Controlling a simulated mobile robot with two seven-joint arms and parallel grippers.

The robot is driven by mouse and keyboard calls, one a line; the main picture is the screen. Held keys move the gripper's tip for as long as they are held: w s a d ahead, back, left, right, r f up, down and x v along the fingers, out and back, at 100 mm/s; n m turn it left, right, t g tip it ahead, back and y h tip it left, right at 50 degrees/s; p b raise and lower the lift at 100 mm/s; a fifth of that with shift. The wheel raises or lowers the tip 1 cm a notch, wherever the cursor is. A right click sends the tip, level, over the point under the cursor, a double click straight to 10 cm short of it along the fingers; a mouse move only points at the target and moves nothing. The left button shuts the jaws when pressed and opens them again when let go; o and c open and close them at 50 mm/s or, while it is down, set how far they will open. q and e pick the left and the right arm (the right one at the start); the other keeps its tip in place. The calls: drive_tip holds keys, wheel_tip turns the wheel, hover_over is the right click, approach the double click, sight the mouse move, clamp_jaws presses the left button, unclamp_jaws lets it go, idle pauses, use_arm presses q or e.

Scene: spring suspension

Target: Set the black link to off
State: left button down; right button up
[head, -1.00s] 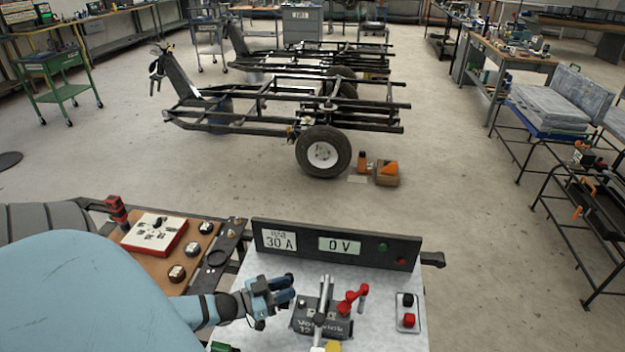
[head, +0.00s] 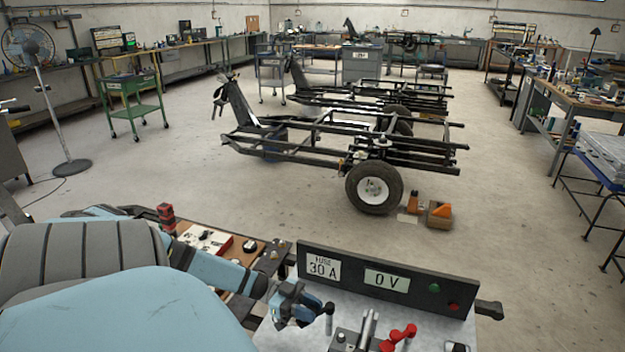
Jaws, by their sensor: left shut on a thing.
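My left gripper (head: 312,305) reaches over the left part of the pale bench top, in front of the dark meter panel (head: 392,281). Its blue fingers are shut on a small dark post (head: 330,319). I cannot tell whether this post is the black link, as the fingers hide part of it. The panel reads "FUSE 30 A" and "0 V". To the right of the gripper are a grey metal lever (head: 368,327) and a red lever (head: 399,336), both cut by the bottom edge. My right gripper is not in view.
A wooden board (head: 262,270) with switches and a red-edged box (head: 206,240) lies left of the bench top, partly behind my arm. A wheeled black frame (head: 345,145) stands on the floor beyond. The floor between is mostly open.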

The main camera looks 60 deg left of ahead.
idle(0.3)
use_arm(q)
drive_tip(key=c, duration=0.9)
unclamp_jaws()
drive_tip(key=shift+a, duration=0.1)
drive_tip(key=v, duration=1.4)
drive_tip(key=shift+w, duration=0.1)
